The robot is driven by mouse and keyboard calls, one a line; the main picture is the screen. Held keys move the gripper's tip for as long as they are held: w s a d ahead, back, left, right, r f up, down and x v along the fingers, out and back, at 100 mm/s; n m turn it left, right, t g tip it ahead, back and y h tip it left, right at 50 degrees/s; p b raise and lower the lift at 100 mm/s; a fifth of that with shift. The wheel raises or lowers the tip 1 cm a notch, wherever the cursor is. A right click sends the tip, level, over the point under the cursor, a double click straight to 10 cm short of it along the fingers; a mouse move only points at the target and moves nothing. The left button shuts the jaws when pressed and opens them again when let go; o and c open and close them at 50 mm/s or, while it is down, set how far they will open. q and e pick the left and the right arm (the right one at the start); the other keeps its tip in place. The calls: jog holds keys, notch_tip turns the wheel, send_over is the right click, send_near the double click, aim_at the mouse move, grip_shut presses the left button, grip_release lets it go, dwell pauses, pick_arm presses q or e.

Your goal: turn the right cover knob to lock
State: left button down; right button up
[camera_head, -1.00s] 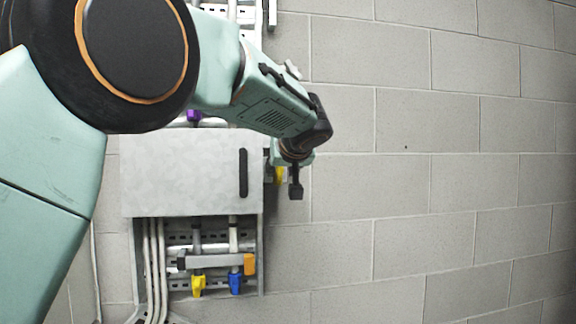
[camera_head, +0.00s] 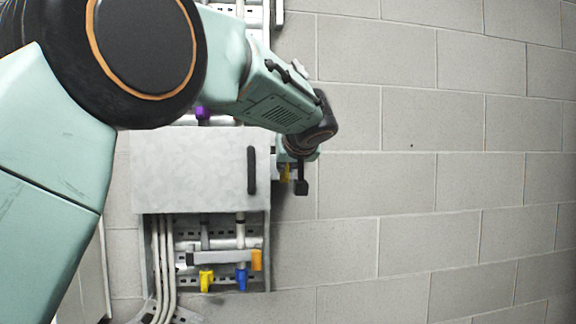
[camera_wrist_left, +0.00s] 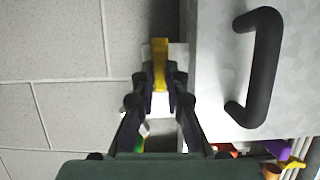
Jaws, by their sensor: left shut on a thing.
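The grey metal cover (camera_head: 190,172) with a black handle (camera_head: 251,170) is on the wall enclosure in the head view. The right cover knob is yellow (camera_wrist_left: 160,60) and stands at the cover's handle-side edge in the left wrist view. A bit of its yellow also shows beside my gripper in the head view (camera_head: 286,172). My left gripper (camera_wrist_left: 160,78) is shut on the knob, one finger on each side of it. In the head view my left gripper (camera_head: 299,172) is just right of the cover. My right gripper is not in view.
Below the cover are a grey bar with an orange end (camera_head: 256,260), a yellow fitting (camera_head: 206,280) and a blue fitting (camera_head: 241,278). White pipes (camera_head: 161,260) run down at the left. A purple fitting (camera_head: 202,112) is above the cover. The block wall at right is bare.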

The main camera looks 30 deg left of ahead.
pick_arm(q)
jog(key=shift+w+d+f+m+g+y+b, duration=0.1)
jog(key=shift+m+g+y+b, duration=0.1)
jog(key=shift+m+y+b, duration=0.3)
jog(key=shift+w+d+f+m+g+y+b, duration=0.1)
jog(key=shift+m+g+y, duration=0.1)
jog(key=shift+m, duration=0.5)
jog(key=shift+w+d+f+m+g+y+b, duration=0.15)
jog(key=shift+m+y+b, duration=0.65)
jog(key=shift+m, duration=1.05)
jog(key=shift+s+f+m+g+y+b, duration=0.1)
jog(key=shift+m+g+y+b, duration=0.15)
jog(key=shift+m+y, duration=1.25)
jog(key=shift+w+d+f+m+g+y+b, duration=0.1)
jog(key=shift+m+y+b, duration=0.55)
jog(key=shift+m, duration=1.5)
jog(key=shift+r, duration=0.1)
jog(key=c, duration=1.5)
grip_release()
jog(key=shift+c, duration=0.2)
jog(key=shift+o, duration=0.8)
jog(key=shift+a, duration=0.15)
